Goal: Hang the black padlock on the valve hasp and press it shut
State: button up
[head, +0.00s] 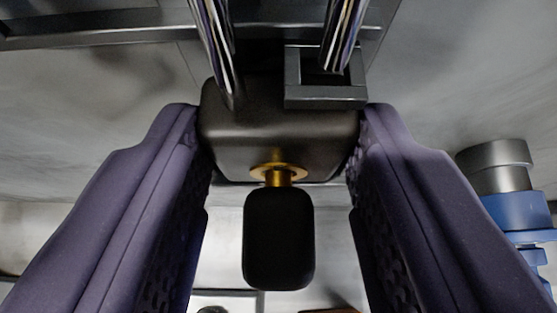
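The black padlock (235,135) is in the upper middle of the head view, between the two purple fingers of my gripper (283,140). The fingers are closed against the sides of its body. Its two chrome shackle legs (212,40) run up out of the picture. The left leg meets the body. The right leg reaches into the opening of a square dark metal loop, seemingly the valve hasp (325,97), which overlaps the body's upper right. A black-headed key (279,240) sits in the brass keyway.
A blue fitting with a grey cap (505,185) stands at the right, beside my right finger. A dark metal bar (100,32) crosses the top of the view. Grey metal surfaces (95,120) lie behind the padlock.

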jog(key=shift+w, duration=0.25)
jog(key=shift+f, duration=0.2)
dwell(0.3)
jog(key=o, duration=1)
jog(key=shift+c, duration=0.3)
